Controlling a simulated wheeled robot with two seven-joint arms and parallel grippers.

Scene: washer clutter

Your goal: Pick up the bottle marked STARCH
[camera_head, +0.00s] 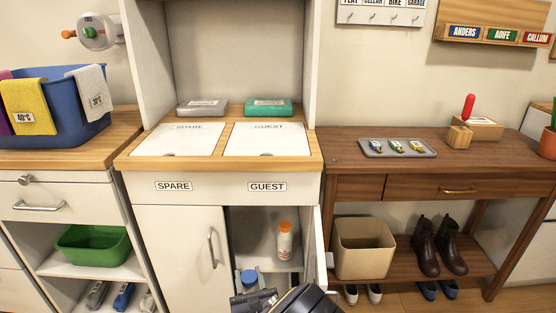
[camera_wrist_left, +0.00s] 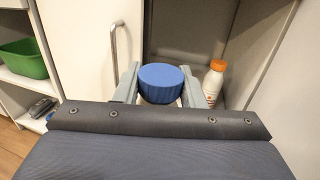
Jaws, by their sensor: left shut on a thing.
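My left gripper (camera_head: 249,279) is at the bottom of the head view, in front of the open cabinet. It is shut on a blue-capped bottle (camera_wrist_left: 165,82), with one finger on each side below the cap. Most of that bottle is hidden by the gripper and wrist, and no label on it can be read. A white bottle with an orange cap (camera_head: 285,242) stands upright inside the cabinet, and it also shows in the left wrist view (camera_wrist_left: 214,80). Its label is too small to read. My right gripper is not in view.
The cabinet door (camera_head: 320,255) stands open on the right. The closed door with a handle (camera_head: 212,247) is on the left. The counter above holds lids marked SPARE (camera_head: 178,140) and GUEST (camera_head: 265,140). A beige bin (camera_head: 364,249) stands right of the cabinet.

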